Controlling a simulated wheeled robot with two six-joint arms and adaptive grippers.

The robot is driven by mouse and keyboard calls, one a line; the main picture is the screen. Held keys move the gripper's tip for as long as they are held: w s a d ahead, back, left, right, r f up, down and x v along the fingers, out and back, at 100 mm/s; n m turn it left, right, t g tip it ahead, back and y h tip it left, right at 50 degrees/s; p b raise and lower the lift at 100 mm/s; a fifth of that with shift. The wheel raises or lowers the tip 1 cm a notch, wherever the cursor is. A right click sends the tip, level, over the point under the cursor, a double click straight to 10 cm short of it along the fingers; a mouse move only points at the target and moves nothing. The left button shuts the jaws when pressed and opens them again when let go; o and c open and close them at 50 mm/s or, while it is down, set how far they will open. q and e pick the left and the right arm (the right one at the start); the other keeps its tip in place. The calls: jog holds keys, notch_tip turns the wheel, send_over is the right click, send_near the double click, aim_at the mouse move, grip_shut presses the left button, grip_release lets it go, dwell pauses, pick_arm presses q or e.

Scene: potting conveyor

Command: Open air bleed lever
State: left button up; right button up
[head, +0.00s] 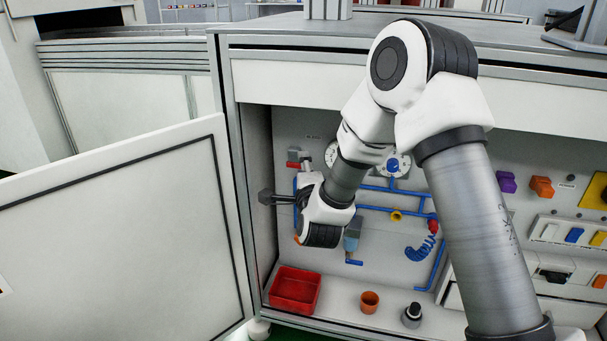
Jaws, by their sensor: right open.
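Blue air pipes (383,209) run across the back panel inside the open cabinet. A red-handled fitting (293,164) sits at the upper left of the pipes, and a small blue lever (354,262) sits under a clear grey bowl (352,240). I cannot tell for sure which is the air bleed lever. My right arm reaches into the cabinet from the right and hides part of the pipework. My right gripper (268,197) is dark, points left and is open and empty, below the red-handled fitting. My left gripper is out of view.
The white cabinet door (120,225) stands open at the left. On the cabinet floor are a red bin (296,289), an orange cup (369,301) and a grey-black knob-like part (412,315). A yellow plate (594,191) and coloured switches (541,186) are at the right.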

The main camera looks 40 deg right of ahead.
jog(key=shift+w+d, duration=0.2)
jog(key=shift+w, duration=0.1)
grip_shut()
jog(key=shift+r, duration=0.1)
